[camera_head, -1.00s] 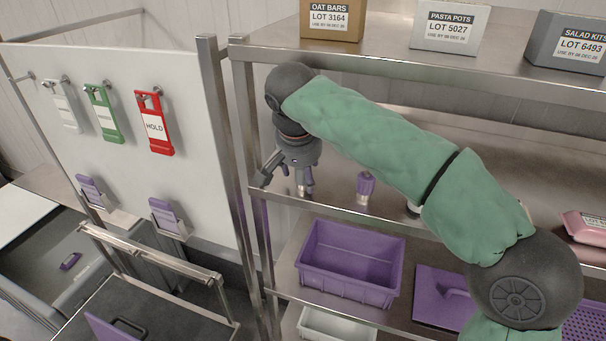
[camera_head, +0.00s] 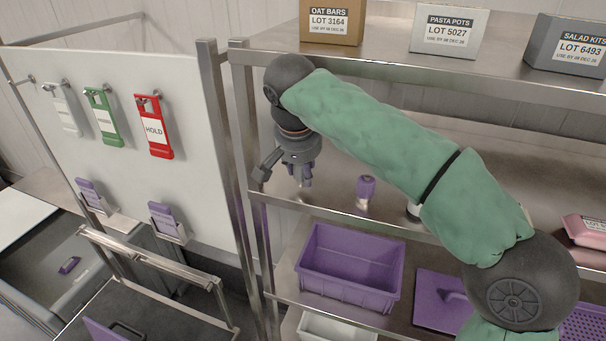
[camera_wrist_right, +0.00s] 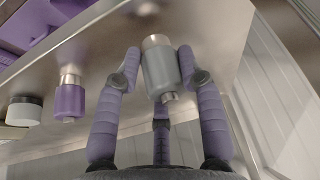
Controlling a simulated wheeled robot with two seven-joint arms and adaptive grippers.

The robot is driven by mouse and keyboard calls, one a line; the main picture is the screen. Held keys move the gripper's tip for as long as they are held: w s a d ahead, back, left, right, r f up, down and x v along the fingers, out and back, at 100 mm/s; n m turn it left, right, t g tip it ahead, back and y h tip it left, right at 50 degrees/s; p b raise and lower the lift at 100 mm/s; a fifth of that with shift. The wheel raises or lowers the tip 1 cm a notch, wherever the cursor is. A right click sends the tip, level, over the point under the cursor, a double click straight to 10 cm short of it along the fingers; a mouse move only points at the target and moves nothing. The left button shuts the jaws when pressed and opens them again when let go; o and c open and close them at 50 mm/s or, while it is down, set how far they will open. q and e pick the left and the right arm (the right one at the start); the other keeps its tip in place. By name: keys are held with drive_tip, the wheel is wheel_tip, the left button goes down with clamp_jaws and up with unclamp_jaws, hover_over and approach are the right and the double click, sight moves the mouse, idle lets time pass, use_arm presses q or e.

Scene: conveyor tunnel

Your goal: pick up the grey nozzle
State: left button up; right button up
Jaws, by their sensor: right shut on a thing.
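The grey nozzle (camera_wrist_right: 161,70), a grey cylinder with a silver metal collar, is between the purple-padded fingers of my right gripper (camera_wrist_right: 160,85) in the right wrist view. The fingers are shut on its sides. In the head view my right gripper (camera_head: 300,178) points down over the left end of the middle shelf (camera_head: 335,204), and its fingers mostly hide the nozzle. I cannot tell whether the nozzle still touches the shelf. My left gripper is not in view.
A purple nozzle (camera_head: 365,191) stands on the same shelf to the right, and also shows in the wrist view (camera_wrist_right: 69,100). A steel post (camera_head: 257,150) rises close left of my gripper. The upper shelf (camera_head: 400,63) bears boxes. A purple crate (camera_head: 350,293) sits below.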

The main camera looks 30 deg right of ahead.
drive_tip(key=s+a+b, duration=0.3)
drive_tip(key=s+a, duration=0.8)
drive_tip(key=s, duration=0.2)
drive_tip(key=shift+s+a, duration=0.25)
drive_tip(key=shift+a, duration=0.15)
